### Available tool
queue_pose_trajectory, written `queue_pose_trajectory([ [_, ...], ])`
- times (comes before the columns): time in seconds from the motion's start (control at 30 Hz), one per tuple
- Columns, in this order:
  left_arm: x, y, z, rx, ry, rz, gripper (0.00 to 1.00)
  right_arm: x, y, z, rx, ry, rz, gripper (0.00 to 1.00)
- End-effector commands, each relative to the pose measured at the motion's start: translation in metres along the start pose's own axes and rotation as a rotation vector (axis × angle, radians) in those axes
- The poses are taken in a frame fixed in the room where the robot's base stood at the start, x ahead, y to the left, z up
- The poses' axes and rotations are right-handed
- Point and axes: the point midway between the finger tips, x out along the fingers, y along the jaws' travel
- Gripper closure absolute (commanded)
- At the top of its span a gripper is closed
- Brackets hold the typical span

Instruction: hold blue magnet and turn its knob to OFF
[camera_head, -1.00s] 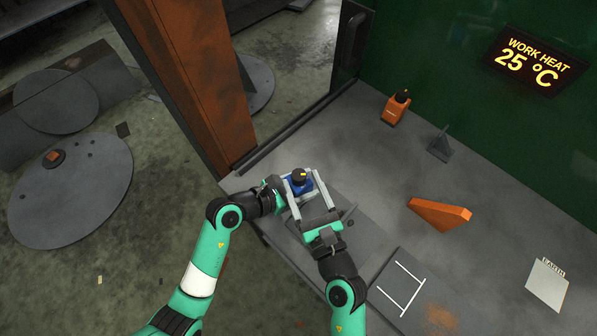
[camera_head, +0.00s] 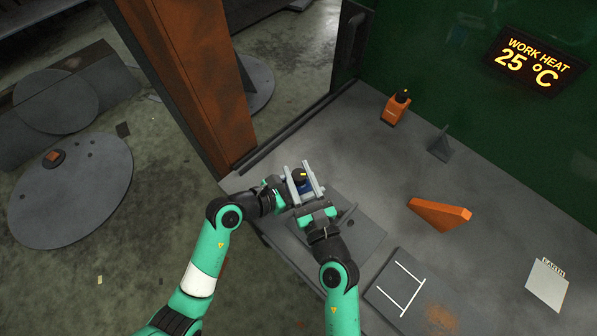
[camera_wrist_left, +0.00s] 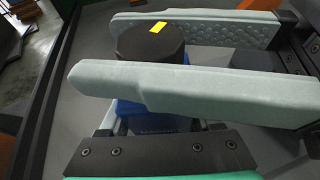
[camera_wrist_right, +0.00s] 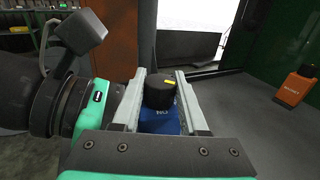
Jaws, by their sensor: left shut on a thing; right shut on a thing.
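The blue magnet (camera_head: 306,186) has a black round knob (camera_head: 299,175) with a yellow mark on top. In the left wrist view the knob (camera_wrist_left: 152,42) sits above the blue body (camera_wrist_left: 145,115). My left gripper (camera_head: 284,194) is shut on the blue body from the left; its fingers are mostly hidden. My right gripper (camera_head: 304,182) reaches in from below in the head view, its two grey fingers shut on the knob. In the right wrist view the knob (camera_wrist_right: 160,92) is between these fingers, with its yellow mark towards the upper right.
An orange magnet (camera_head: 395,108) with a black knob stands near the green wall. A dark stand (camera_head: 440,145), an orange wedge (camera_head: 440,213) and a white card (camera_head: 547,284) lie further right. A dark flat plate (camera_head: 365,245) lies by my right gripper.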

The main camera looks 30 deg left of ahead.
Motion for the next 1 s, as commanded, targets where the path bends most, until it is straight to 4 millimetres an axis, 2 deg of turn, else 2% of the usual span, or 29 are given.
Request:
queue_pose_trajectory([
  [0.37, -0.0001, 0.0002, -0.0004, 0.001, 0.001, 0.001, 1.00, 0.0007, -0.0027, -0.0039, 0.002, 0.014, 0.063, 1.00],
  [1.0, 0.0001, -0.0008, -0.0005, 0.001, 0.000, -0.002, 1.00, 0.0011, -0.0007, -0.0030, -0.004, 0.008, 0.470, 1.00],
])
